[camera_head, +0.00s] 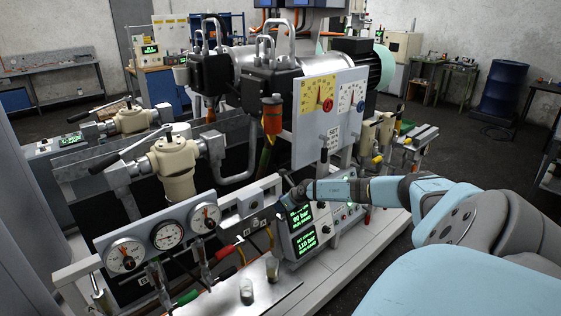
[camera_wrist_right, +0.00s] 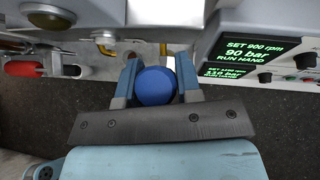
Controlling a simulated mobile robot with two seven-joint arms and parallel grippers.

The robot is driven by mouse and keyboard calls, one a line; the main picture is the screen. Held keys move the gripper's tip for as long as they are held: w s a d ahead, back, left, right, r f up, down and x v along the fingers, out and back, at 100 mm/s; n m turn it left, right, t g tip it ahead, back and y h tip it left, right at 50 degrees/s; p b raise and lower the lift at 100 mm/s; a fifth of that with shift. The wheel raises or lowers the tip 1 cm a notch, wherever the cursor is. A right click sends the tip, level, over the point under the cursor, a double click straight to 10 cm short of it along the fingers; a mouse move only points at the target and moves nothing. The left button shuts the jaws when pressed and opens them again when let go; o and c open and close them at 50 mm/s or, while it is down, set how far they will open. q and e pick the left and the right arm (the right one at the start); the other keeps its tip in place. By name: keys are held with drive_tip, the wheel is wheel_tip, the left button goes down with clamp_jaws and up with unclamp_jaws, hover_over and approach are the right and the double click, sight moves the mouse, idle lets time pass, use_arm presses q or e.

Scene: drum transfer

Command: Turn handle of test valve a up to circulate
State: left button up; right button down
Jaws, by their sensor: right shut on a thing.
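My right gripper (camera_head: 287,198) reaches in from the right in the head view, in front of the rig's panel and beside the display box. In the right wrist view my right gripper (camera_wrist_right: 156,88) has its two fingers on either side of a round blue knob (camera_wrist_right: 155,86), shut on it. The knob looks like the end of a handle, but its stem and the valve behind it are hidden, and I cannot read any position marks. In the head view the gripper covers the knob. My left gripper is not in view.
A display box (camera_head: 300,228) with green readouts stands right beside the right gripper; its screen (camera_wrist_right: 250,45) shows in the wrist view. Three round gauges (camera_head: 168,235) sit to the left. Cups (camera_head: 247,291) stand on the front ledge, near red and green hose fittings.

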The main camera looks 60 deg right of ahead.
drive_tip(key=shift+f, duration=0.1)
idle(0.3)
drive_tip(key=c, duration=0.8)
unclamp_jaws()
drive_tip(key=shift+a, duration=0.1)
drive_tip(key=shift+s+r, duration=0.25)
drive_tip(key=shift+r, duration=0.15)
drive_tip(key=v, duration=1.3)
